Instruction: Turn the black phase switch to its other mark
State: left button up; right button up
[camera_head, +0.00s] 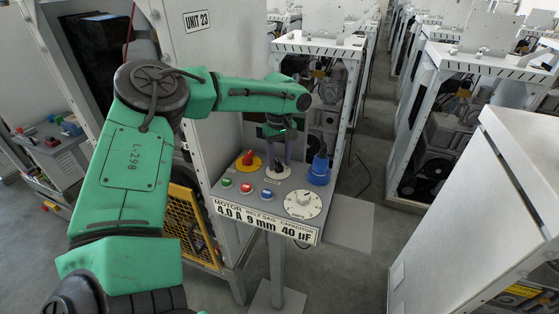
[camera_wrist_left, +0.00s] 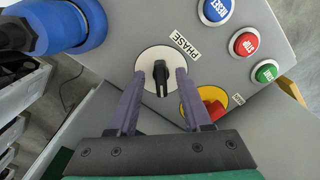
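The black phase switch (camera_wrist_left: 160,78) is a narrow bar knob on a round white plate, next to a PHASE label (camera_wrist_left: 184,43) in the left wrist view. In that view its bar stands nearly upright; the marks on the plate are too small to read. In the head view the switch (camera_head: 279,171) is on the sloping grey panel (camera_head: 290,183). My left gripper (camera_wrist_left: 160,71) has its two purple fingers apart, one on each side of the knob, with a visible gap on both sides. In the head view this gripper (camera_head: 279,150) points down at the switch. My right gripper is out of view.
A red switch on a yellow plate (camera_head: 249,160) sits close beside the phase switch. Green (camera_head: 226,183), red (camera_head: 246,188) and blue (camera_head: 267,193) buttons, a white dial (camera_head: 303,204) and a blue socket with a plug (camera_head: 319,172) share the panel. A cabinet (camera_head: 205,50) stands behind.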

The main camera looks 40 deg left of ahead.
aim_at(279, 164)
pick_arm(q)
jog(key=shift+r, duration=0.35)
notch_tip(279, 164, up, 14)
jog(key=b, duration=0.1)
jog(key=shift+f, duration=0.15)
